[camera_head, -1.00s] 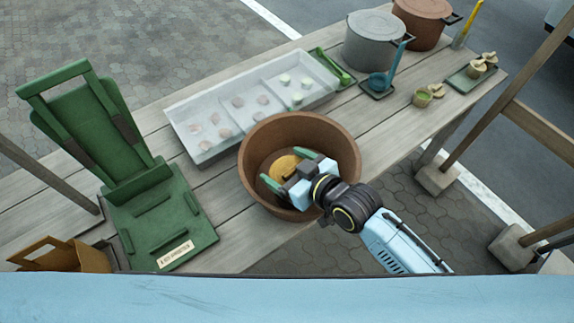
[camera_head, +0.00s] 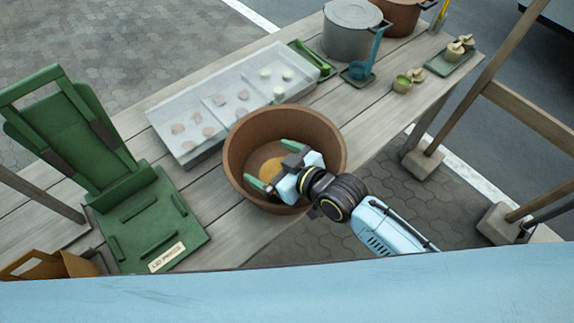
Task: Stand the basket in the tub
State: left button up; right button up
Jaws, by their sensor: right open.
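The tub (camera_head: 335,160) is a round brown vessel near the front edge of the wooden table. An orange-yellow round patch (camera_head: 272,167) shows at its bottom; I cannot tell what it is. My right gripper (camera_head: 270,166) reaches over the tub's near right rim, its two green fingers open and apart inside the rim outline. I see nothing held between them. A tan, open-topped thing with a handle, possibly the basket (camera_head: 65,264), is at the lower left, partly cut off. My left gripper is not in view.
A green stand (camera_head: 165,225) with a tilted back and a label stands left of the tub. A pale sectioned tray (camera_head: 215,100) with small lumps lies behind it.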

jog(key=v, duration=0.4)
jog(key=p+v, duration=0.1)
jog(key=v, duration=0.7)
jog(key=shift+r, duration=0.3)
